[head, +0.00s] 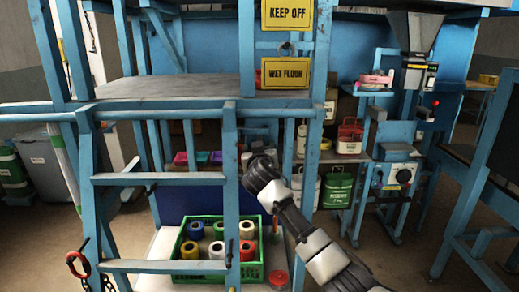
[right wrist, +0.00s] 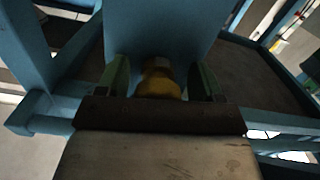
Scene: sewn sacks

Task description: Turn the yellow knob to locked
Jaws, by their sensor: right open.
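The yellow knob (right wrist: 159,80) shows in the right wrist view, in front of a blue surface (right wrist: 165,32). My right gripper (right wrist: 160,75) is open, with one green finger on each side of the knob. Narrow dark gaps show between the fingers and the knob. The knob's pointer and any lock marking cannot be made out. In the head view my right arm reaches in from the lower right, its wrist (head: 262,174) close to a blue upright; the fingers and the knob are hidden there. My left gripper is not in view.
The blue frame (head: 230,150) with its rails and posts stands close around my right wrist. A green crate (head: 205,276) of coloured spools is below. Yellow signs (head: 287,15) hang above. A machine with a dial (head: 398,176) stands to the right.

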